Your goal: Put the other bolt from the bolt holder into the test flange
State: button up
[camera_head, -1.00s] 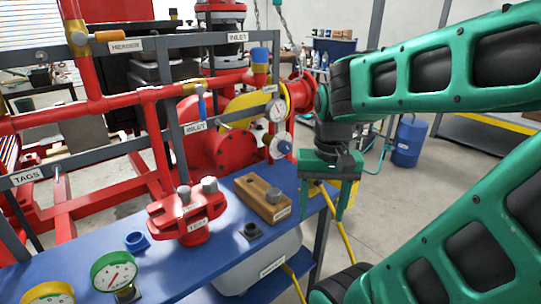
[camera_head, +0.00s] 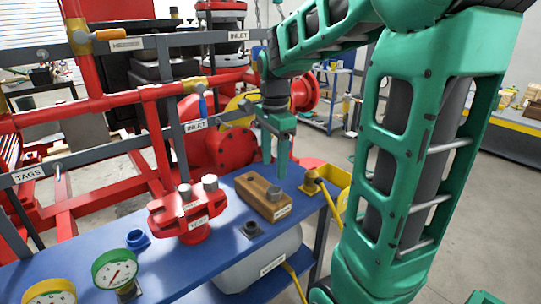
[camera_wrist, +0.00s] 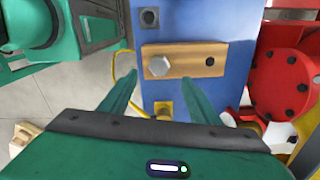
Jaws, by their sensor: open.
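The wooden bolt holder (camera_head: 258,198) lies on the blue bench. One grey hex bolt (camera_head: 274,193) stands in its right end. In the wrist view the bolt head (camera_wrist: 158,66) is at the holder's left end, and an empty dark hole (camera_wrist: 210,62) is at the other. The red test flange (camera_head: 193,222) stands left of the holder, with two grey bolt heads showing on top. My gripper (camera_head: 276,174) points down above the back of the holder, open and empty. In the wrist view its fingertips (camera_wrist: 160,76) spread to either side of the bolt, apart from it.
A dark square socket block (camera_head: 251,230) and a blue ring (camera_head: 137,239) sit on the bench (camera_head: 180,266). Gauges stand at its front left. Red pipework and a grey frame rise behind.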

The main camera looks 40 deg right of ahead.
aim_at(273, 189)
notch_tip(273, 189, down, 8)
jog(key=shift+f, duration=0.25)
jog(key=c, duration=1.2)
jog(key=o, duration=0.3)
jog(key=shift+c, duration=1.3)
jog(key=shift+r, duration=3.5)
